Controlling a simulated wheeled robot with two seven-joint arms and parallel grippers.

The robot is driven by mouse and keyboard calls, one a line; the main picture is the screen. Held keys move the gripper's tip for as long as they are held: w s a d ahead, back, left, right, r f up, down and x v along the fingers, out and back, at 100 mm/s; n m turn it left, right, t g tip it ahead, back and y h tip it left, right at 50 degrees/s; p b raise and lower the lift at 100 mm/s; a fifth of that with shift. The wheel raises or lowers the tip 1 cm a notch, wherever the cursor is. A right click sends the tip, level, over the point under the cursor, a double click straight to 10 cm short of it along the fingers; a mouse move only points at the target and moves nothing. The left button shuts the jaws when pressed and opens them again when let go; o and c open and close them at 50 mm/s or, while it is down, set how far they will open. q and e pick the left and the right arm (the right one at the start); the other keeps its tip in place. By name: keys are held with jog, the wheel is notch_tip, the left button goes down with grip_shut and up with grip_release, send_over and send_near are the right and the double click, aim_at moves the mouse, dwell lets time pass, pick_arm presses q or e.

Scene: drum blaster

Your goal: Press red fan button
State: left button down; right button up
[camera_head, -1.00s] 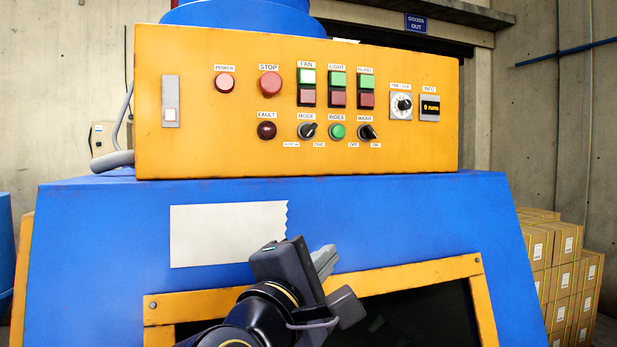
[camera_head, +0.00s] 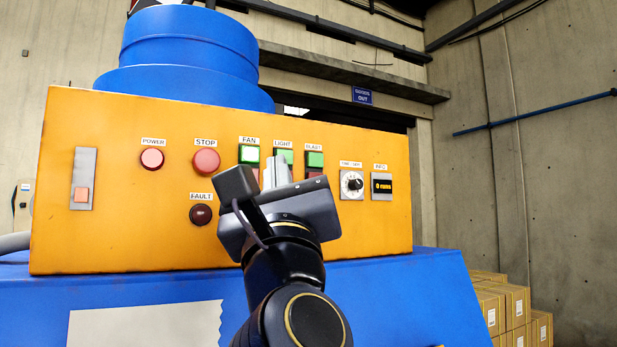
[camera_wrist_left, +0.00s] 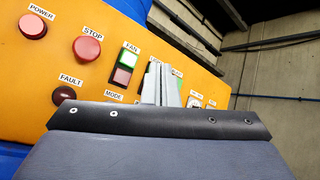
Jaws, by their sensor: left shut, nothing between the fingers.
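The yellow control panel (camera_head: 110,230) carries the FAN pair, a lit green button (camera_head: 249,154) over a red one. In the head view my left gripper (camera_head: 276,172) is in front of the panel, and it hides most of the red fan button. In the left wrist view the red fan button (camera_wrist_left: 122,77) shows clear, below the green one (camera_wrist_left: 128,60). The shut fingers (camera_wrist_left: 162,85) are to its right, near the LIGHT column. Their distance from the panel is hard to judge. My right gripper is not in view.
The red STOP button (camera_head: 206,161), POWER button (camera_head: 152,159) and dark FAULT lamp (camera_head: 201,214) are left of the gripper. The dial (camera_head: 352,184) and info display (camera_head: 382,186) are to its right. Boxes (camera_head: 512,305) are stacked at lower right.

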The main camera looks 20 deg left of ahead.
aim_at(254, 168)
pick_arm(q)
jog(key=w+a, duration=0.5)
jog(key=a, duration=0.1)
jog(key=shift+w+a, duration=0.2)
jog(key=shift+w+a, duration=0.1)
dwell(2.0)
jog(key=shift+w+a, duration=0.2)
jog(key=shift+a, duration=0.05)
jog(key=shift+w+a, duration=0.3)
jog(key=shift+a, duration=0.05)
dwell(0.9)
jog(key=shift+s+d+b, duration=0.4)
jog(key=shift+s+d, duration=0.2)
jog(key=shift+d, duration=0.05)
